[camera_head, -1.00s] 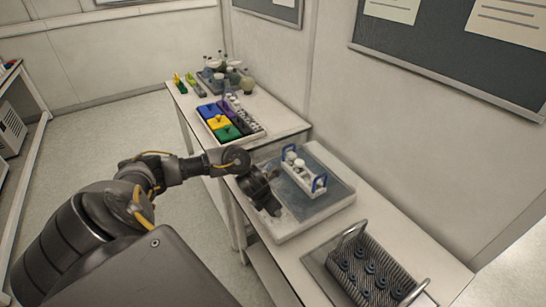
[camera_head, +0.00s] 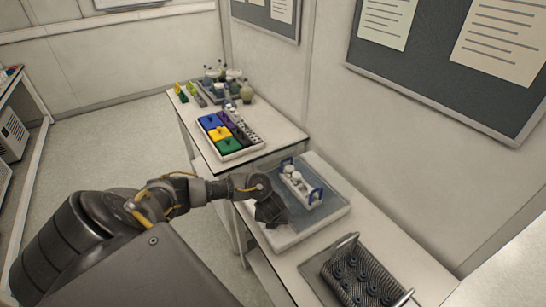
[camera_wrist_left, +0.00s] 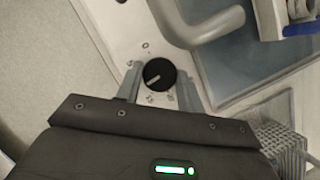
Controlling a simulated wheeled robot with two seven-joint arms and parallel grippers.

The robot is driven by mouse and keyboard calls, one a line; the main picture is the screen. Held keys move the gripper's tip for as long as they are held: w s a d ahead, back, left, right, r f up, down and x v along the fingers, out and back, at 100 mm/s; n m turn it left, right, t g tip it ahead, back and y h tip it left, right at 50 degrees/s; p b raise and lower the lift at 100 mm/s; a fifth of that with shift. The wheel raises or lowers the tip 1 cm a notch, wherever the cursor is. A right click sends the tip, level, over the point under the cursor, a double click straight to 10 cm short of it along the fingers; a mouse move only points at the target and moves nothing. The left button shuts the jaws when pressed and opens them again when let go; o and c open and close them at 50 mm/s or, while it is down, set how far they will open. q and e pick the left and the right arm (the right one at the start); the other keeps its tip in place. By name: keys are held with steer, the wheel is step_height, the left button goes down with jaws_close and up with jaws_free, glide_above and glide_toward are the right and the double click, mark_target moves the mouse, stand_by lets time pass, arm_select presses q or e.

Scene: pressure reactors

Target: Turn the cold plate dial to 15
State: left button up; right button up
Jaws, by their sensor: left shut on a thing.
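The cold plate (camera_head: 335,213) is a white unit with a grey-blue top, standing on the bench in the head view; its white front panel also shows in the left wrist view (camera_wrist_left: 118,28). In the head view my left gripper (camera_head: 270,212) hides the dial. My right gripper is not in view.
A white rack with blue handles (camera_head: 301,186) holding white-capped vials stands on the cold plate. A metal basket with dark round pieces (camera_head: 350,270) is on the near right. Colored boxes (camera_head: 222,134) and glassware (camera_head: 222,84) stand on the farther bench.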

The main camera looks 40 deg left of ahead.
arm_select(q)
steer(key=shift+w+r+n+p, duration=0.15)
steer(key=shift+n+p, duration=0.25)
steer(key=shift+n, duration=0.2)
steer(key=shift+y, duration=0.3)
steer(key=o, duration=1)
